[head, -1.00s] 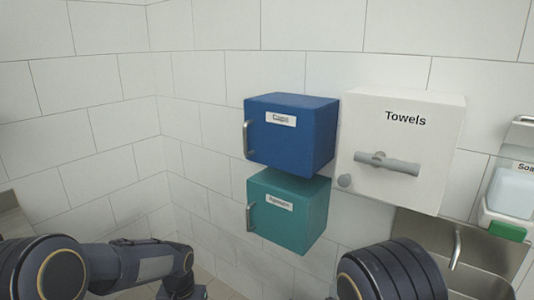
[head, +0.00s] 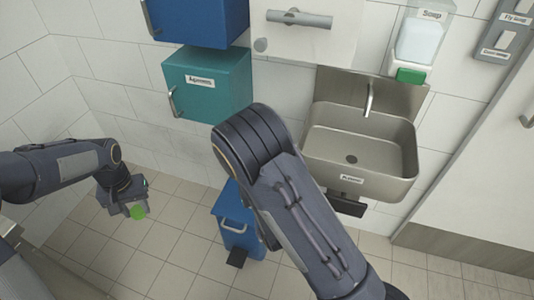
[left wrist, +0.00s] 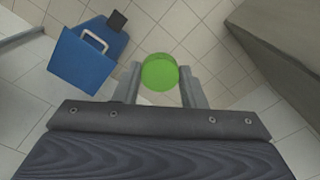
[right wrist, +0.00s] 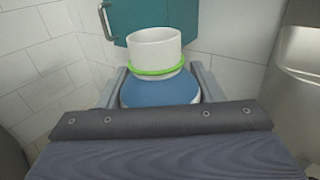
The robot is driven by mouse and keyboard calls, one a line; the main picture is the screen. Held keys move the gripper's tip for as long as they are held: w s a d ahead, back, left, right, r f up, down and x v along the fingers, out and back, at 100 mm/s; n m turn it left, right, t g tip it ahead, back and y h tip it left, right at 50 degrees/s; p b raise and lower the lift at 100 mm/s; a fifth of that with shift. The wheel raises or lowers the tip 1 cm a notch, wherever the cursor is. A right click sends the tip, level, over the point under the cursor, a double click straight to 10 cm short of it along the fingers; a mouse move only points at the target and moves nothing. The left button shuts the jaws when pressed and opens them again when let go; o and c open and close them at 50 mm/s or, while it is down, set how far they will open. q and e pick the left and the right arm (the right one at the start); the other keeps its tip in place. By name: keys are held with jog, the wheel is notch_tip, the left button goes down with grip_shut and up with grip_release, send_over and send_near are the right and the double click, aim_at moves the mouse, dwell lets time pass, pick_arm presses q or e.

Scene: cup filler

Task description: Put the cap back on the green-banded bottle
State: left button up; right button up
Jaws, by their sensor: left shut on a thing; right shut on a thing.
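The green cap (left wrist: 160,72) is between the fingers of my left gripper (left wrist: 160,85), which is shut on it. The cap also shows in the head view (head: 138,212), low at the left and above the floor. The green-banded bottle (right wrist: 155,50) is in my right gripper (right wrist: 160,88), which is shut on it. Its wide white neck is uncapped and points up, with a bright green ring below it and a blue body. The cap and the bottle are well apart. In the head view my right arm hides the bottle and the right gripper.
A blue pedal bin (head: 238,215) stands on the floor beyond my right arm. A teal cabinet (head: 207,85) and a blue cabinet (head: 198,20) hang on the wall. A steel sink (head: 360,150) is at the right, under a soap dispenser (head: 418,45).

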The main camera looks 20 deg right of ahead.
jog(key=a+f+n+g+y, duration=0.1)
jog(key=a+f+n+y, duration=0.3)
jog(key=a+f+y, duration=0.2)
jog(key=shift+a, duration=1.15)
pick_arm(q)
jog(key=d+r+m, duration=0.5)
jog(key=d, duration=0.7)
jog(key=d+r+m, duration=0.4)
jog(key=d+r, duration=0.1)
jog(key=d, duration=0.8)
jog(key=shift+w+m, duration=0.15)
jog(key=shift+m, duration=0.25)
jog(key=shift+d, duration=0.1)
jog(key=shift+f, duration=1.95)
